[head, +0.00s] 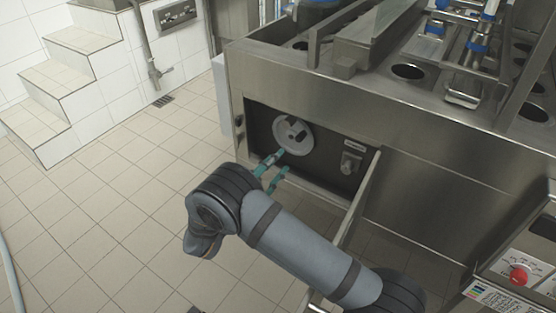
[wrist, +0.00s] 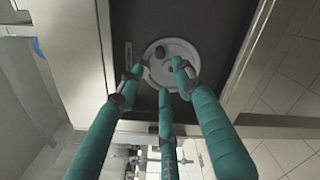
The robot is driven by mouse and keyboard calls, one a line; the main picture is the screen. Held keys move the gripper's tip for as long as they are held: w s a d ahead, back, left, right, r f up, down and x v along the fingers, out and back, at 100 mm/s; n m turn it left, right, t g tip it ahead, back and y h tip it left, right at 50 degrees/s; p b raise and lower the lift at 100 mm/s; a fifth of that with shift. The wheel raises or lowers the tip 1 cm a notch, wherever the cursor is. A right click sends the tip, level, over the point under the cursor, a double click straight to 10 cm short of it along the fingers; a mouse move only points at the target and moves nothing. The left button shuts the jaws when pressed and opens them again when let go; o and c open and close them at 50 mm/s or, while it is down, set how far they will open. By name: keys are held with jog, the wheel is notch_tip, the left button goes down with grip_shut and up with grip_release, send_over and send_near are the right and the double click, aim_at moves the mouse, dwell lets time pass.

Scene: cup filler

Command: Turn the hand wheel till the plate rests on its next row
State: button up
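The hand wheel (head: 304,143) is a pale grey disc with dark parts on its face, set in a dark recess in the machine's front. In the wrist view the wheel (wrist: 168,74) is straight ahead, with a dark knob at its upper left. My gripper (head: 272,168) has teal fingers below and in front of the wheel. In the wrist view my gripper (wrist: 158,72) is open, its fingertips spread across the wheel's face. I cannot tell whether they touch it. A metal top with round holes (head: 430,94) lies above; I cannot tell which part is the plate.
A latch-like fitting (head: 351,159) sits in the recess right of the wheel. An open panel (head: 358,200) stands out to the right of the recess, close beside my arm. A red button (head: 519,275) is at the lower right. Tiled floor (head: 110,200) to the left is clear.

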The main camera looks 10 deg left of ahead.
aim_at(300, 125)
jog(key=shift+c, duration=0.4)
